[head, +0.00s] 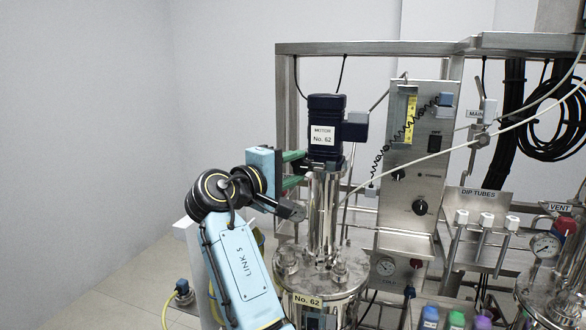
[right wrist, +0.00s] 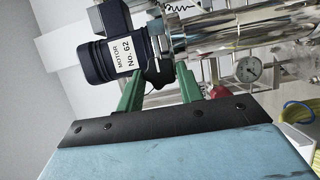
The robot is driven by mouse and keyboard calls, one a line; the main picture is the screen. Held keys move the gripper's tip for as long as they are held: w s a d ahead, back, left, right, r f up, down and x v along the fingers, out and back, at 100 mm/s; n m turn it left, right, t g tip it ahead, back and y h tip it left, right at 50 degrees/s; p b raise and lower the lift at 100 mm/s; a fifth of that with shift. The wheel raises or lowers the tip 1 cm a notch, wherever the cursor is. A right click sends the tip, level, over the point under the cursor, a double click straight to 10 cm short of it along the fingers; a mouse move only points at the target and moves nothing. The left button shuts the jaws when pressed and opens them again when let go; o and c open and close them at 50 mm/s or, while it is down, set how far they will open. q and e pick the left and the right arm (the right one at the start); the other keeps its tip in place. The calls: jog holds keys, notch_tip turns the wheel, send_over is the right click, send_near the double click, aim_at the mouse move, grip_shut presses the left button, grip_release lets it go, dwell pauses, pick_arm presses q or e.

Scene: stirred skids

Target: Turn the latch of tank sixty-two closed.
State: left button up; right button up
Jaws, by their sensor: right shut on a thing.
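Tank No. 62 (head: 322,278) is a steel vessel with a domed lid and a "No. 62" label. A shiny column rises from it to a dark blue motor (head: 326,118) marked No. 62, which also shows in the right wrist view (right wrist: 100,58). My right gripper (head: 304,169) has green fingers reaching in from the left, just below the motor at the column's top. In the right wrist view its fingers (right wrist: 160,76) stand either side of a small dark part at the motor's neck. The gripper is shut on this part, apparently the latch; it is mostly hidden. My left gripper is not in view.
A steel frame (head: 370,48) surrounds the skid. A control panel (head: 418,150) with knobs stands right of the column, with a coiled black cord. A pale hose crosses in front. Dip tubes (head: 485,220) and a second vessel (head: 548,300) are at right.

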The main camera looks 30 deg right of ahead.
jog(key=o, duration=1)
jog(key=shift+a, duration=0.1)
jog(key=p+v, duration=0.1)
jog(key=v, duration=0.6)
jog(key=shift+s+a, duration=0.1)
jog(key=shift+a, duration=0.05)
